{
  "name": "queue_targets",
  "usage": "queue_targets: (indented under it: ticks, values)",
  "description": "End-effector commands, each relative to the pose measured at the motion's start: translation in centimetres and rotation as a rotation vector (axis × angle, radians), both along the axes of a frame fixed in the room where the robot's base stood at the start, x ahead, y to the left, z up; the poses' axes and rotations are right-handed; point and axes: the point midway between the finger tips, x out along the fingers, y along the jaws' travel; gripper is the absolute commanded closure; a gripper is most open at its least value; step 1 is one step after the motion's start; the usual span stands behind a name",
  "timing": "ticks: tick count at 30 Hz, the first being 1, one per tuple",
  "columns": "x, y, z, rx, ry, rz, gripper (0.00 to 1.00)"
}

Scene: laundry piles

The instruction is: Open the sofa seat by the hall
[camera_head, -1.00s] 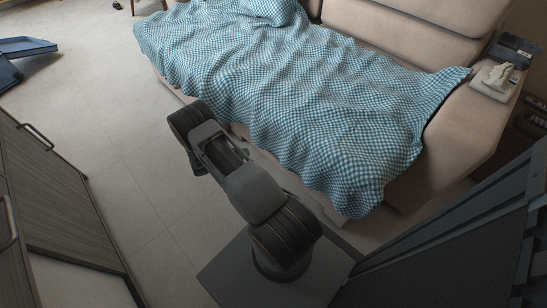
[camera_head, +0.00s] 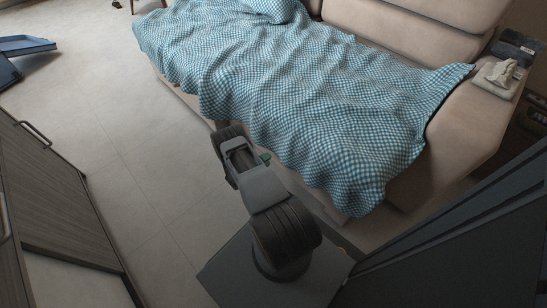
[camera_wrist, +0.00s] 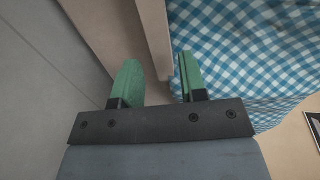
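The beige sofa (camera_head: 400,32) has a blue-and-white checked blanket (camera_head: 300,90) spread over its seat and hanging down the front. In the wrist view, a beige sofa edge (camera_wrist: 154,30) runs between my fingers, beside the hanging blanket (camera_wrist: 240,50). My gripper (camera_wrist: 157,68) is open, with two green fingers apart on either side of that edge. I cannot tell whether they touch it. In the head view my arm mostly hides the gripper; a bit of green (camera_head: 266,157) shows close to the sofa front.
A dark wood cabinet (camera_head: 50,215) with handles stands at the left. Bare tiled floor (camera_head: 120,120) lies between it and the sofa. A blue object (camera_head: 28,46) lies at the far left.

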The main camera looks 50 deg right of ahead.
Motion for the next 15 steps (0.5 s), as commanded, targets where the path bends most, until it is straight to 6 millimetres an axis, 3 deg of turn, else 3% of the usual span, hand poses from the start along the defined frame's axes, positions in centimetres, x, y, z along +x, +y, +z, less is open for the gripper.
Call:
queue_targets:
  ticks: [6, 15]
  values:
    - [-0.2, -3.2, -0.8, -0.001, -0.001, -0.002, 0.61]
    - [-0.3, -4.9, -1.0, 0.0, -0.001, 0.001, 0.61]
